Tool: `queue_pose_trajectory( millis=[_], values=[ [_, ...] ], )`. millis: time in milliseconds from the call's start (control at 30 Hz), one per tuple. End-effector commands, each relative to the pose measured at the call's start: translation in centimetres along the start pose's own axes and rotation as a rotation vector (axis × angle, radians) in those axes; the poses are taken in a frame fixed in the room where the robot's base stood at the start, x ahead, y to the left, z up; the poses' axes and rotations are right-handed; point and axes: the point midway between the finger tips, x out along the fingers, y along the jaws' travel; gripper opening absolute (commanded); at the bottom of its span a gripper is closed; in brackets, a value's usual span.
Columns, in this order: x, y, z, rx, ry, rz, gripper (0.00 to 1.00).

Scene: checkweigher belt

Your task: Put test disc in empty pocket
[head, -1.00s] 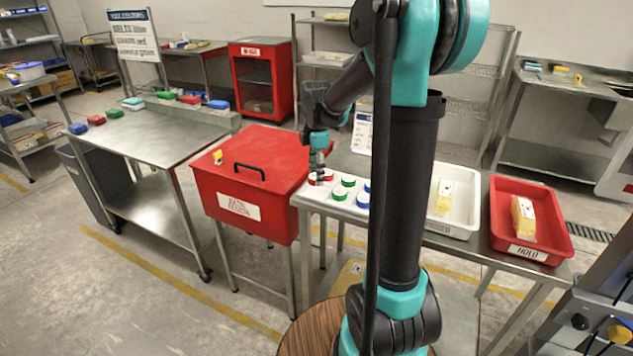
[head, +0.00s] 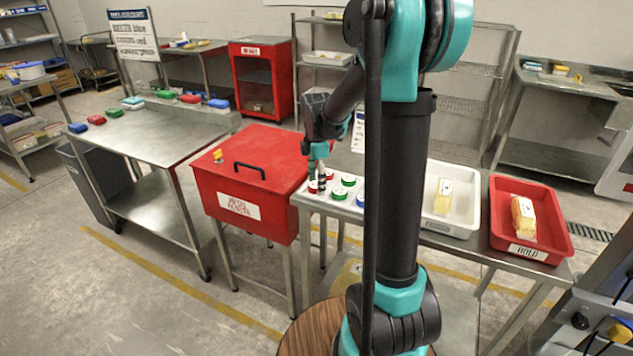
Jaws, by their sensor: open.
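My gripper (head: 316,183) is open, pointing down at the left end of a white disc tray (head: 322,202). Its fingertips are at a red-topped disc (head: 313,188); I cannot tell whether they touch it. Another red disc (head: 328,174) is just behind to the right. Two green discs, one at the back (head: 348,180) and one in front (head: 339,195), are further right. A blue disc (head: 361,200) shows partly at the edge of my arm. My arm hides the right part of the tray. I cannot make out an empty pocket.
A red lidded bin (head: 252,170) with a black handle stands left of the tray. To the right, a white tray (head: 466,231) and a red HOLD tray (head: 561,250) each hold a yellow pack. A steel table (head: 150,135) at the left has a clear middle.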

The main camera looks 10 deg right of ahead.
Motion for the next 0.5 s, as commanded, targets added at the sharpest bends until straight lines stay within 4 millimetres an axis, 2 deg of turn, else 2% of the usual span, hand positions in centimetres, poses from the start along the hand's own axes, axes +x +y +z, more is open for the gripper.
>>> queue_pose_trajectory(
  millis=[167, 267, 500],
  values=[
    [-0.4, 0.0, 0.0, 0.000, 0.000, 0.000, 0.62],
    [-1.4, 0.0, 0.0, 0.000, 0.000, 0.000, 0.62],
    [-6.0, -0.1, 0.0, 0.000, 0.000, 0.000, 0.62]
  ],
)
